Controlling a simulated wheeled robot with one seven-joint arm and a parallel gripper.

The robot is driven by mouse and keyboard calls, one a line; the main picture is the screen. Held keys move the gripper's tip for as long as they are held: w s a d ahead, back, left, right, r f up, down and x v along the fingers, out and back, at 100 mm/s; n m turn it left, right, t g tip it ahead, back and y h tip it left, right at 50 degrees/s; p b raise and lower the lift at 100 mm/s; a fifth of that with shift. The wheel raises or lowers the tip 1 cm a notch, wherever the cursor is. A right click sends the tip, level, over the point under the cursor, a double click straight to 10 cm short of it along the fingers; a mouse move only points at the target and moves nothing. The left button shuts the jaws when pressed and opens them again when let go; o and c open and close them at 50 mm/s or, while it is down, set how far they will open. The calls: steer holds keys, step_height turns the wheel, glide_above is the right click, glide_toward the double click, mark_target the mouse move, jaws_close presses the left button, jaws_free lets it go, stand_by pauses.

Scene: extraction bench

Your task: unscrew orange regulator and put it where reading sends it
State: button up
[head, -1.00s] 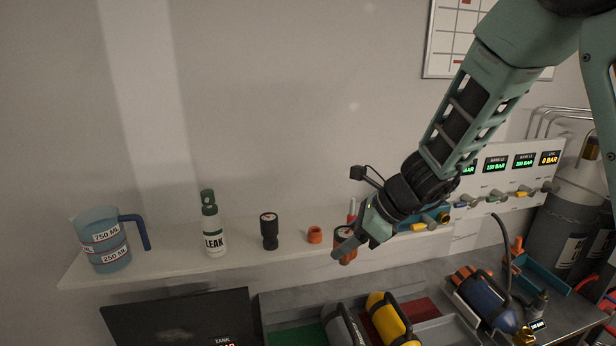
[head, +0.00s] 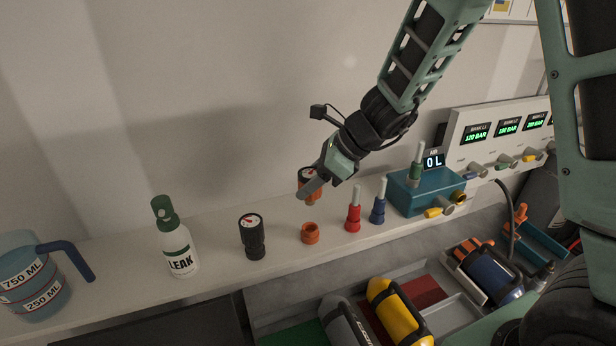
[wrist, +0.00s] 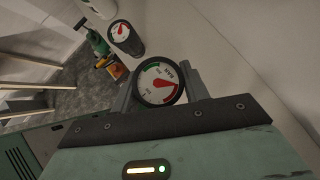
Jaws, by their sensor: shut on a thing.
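My gripper (head: 312,188) is shut on the orange regulator (head: 304,184) and holds it above the shelf. The regulator's round gauge (wrist: 160,82) faces the wrist camera between the fingers. It has a white face, a green arc, a red arc and a red needle; I cannot read an exact value. An orange ring-like holder (head: 310,233) stands empty on the shelf below my gripper. A black regulator (head: 252,236) with a similar gauge stands upright to its left and also shows in the wrist view (wrist: 121,32).
The shelf (head: 215,262) also bears a LEAK bottle (head: 175,240), a blue jug (head: 30,280), red (head: 353,212) and blue (head: 378,205) pegs and a teal box (head: 410,195). Below are a partitioned tray with a yellow cylinder (head: 392,305) and a grey cylinder (head: 345,320). A gauge panel (head: 500,135) stands right.

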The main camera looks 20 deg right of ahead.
mark_target(310, 204)
steer(key=shift+f, duration=0.1)
step_height(310, 204, down, 6)
steer(key=b, duration=0.6)
steer(key=shift+f+b, duration=1.15)
steer(key=shift+b, duration=0.3)
stand_by(1.6)
steer(key=o, duration=1.4)
steer(key=shift+c, duration=0.2)
steer(key=b+v, duration=0.1)
steer(key=v, duration=1.6)
steer(key=shift+r, duration=0.2)
steer(key=shift+s+f, duration=0.1)
